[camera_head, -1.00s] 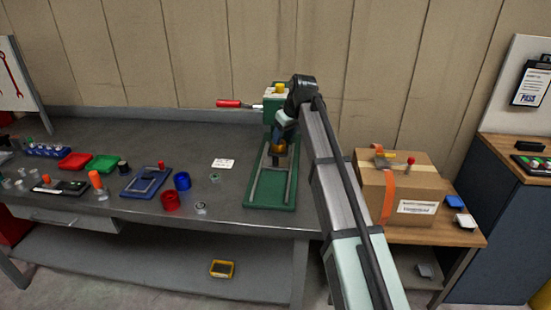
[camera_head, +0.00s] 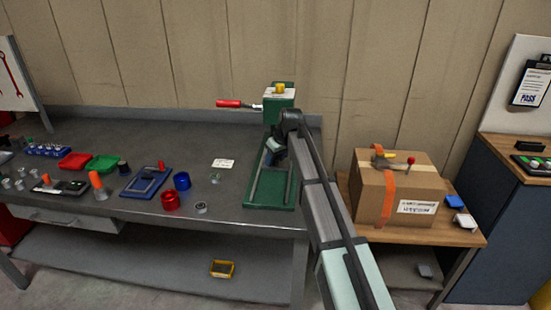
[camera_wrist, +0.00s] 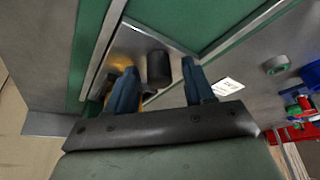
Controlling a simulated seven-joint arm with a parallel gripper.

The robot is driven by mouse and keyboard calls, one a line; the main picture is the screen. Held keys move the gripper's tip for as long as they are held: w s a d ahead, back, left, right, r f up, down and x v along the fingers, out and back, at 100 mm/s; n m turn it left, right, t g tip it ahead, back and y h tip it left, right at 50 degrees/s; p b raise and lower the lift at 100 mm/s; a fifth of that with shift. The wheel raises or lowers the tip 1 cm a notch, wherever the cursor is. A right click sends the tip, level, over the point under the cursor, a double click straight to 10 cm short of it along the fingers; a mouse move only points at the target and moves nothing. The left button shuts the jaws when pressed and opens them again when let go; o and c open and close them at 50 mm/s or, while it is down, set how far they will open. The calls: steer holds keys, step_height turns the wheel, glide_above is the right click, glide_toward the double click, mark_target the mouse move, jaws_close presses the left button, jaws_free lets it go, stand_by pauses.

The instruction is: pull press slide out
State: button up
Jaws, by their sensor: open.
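The green press (camera_head: 280,104) stands on the bench with a red lever handle (camera_head: 229,104) sticking out left. Its green base (camera_head: 268,196) with two metal rails extends toward the front edge. In the wrist view a metal slide plate (camera_wrist: 142,42) lies between green surfaces, with a dark upright knob (camera_wrist: 158,70) on it. My gripper (camera_wrist: 160,66) is open, its two blue fingers on either side of the knob; I cannot tell whether they touch it. In the head view my gripper (camera_head: 272,152) is low at the press, and my arm hides part of the base.
A white card (camera_head: 223,163), blue ring (camera_head: 182,181) and red ring (camera_head: 170,201) lie left of the press. A blue fixture (camera_head: 146,182) is farther left. A cardboard box (camera_head: 397,188) stands on a wooden table at right. The bench's front edge is close to the base.

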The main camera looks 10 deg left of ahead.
steer(key=shift+c, duration=0.2)
jaws_close()
stand_by(0.3)
